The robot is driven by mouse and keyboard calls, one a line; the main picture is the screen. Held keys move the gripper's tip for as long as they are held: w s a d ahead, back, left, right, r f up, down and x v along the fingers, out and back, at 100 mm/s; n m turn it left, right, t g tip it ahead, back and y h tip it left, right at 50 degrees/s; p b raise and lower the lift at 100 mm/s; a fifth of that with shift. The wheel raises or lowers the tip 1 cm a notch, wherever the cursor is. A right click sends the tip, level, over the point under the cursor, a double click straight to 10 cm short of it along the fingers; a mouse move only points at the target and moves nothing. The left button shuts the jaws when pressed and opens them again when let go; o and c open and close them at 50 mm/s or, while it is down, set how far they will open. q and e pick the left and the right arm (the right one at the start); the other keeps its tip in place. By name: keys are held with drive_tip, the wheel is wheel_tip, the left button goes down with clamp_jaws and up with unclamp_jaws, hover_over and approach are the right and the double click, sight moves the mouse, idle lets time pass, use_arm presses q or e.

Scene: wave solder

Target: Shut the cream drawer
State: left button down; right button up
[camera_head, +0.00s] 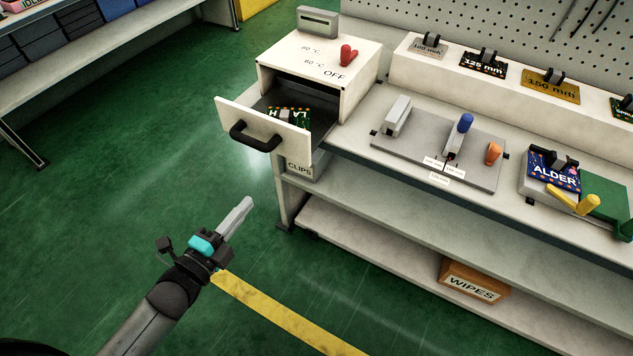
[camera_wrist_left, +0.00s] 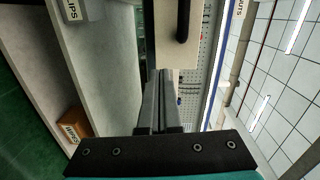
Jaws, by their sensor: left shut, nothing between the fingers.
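The cream drawer (camera_head: 291,136) is pulled out of the cream cabinet (camera_head: 322,62) at the left end of the bench. Its black handle (camera_head: 252,138) is on the front panel. A green circuit board labelled in white (camera_head: 290,115) lies inside the drawer. My left gripper (camera_head: 240,213) is shut and empty, in front of and below the drawer front, apart from it. In the left wrist view the shut fingers (camera_wrist_left: 158,104) point toward the drawer's front panel (camera_wrist_left: 174,55), with the black handle (camera_wrist_left: 182,20) to the upper right. My right gripper is not in view.
A grey fixture plate (camera_head: 440,150) with blue and orange knobs is on the bench right of the cabinet. A CLIPS box (camera_head: 299,169) sits below the drawer, and a WIPES box (camera_head: 473,282) is on the low shelf. The green floor (camera_head: 130,130) left of the drawer is clear.

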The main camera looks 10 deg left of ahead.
use_arm(q)
drive_tip(key=d+r+m, duration=0.1)
drive_tip(key=r, duration=0.1)
drive_tip(key=b, duration=0.1)
approach(294, 149)
drive_tip(key=shift+h, duration=0.4)
drive_tip(key=x, duration=0.2)
drive_tip(key=b+x, duration=0.1)
drive_tip(key=x, duration=0.2)
drive_tip(key=shift+a+f, duration=0.2)
drive_tip(key=shift+a, duration=0.05)
drive_tip(key=shift+x, duration=0.9)
drive_tip(key=shift+b, duration=0.3)
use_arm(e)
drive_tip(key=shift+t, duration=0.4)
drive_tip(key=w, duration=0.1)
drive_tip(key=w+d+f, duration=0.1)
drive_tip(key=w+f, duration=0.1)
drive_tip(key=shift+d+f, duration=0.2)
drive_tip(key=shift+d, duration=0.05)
use_arm(q)
drive_tip(key=shift+w+d+r, duration=0.1)
drive_tip(key=shift+w, duration=0.05)
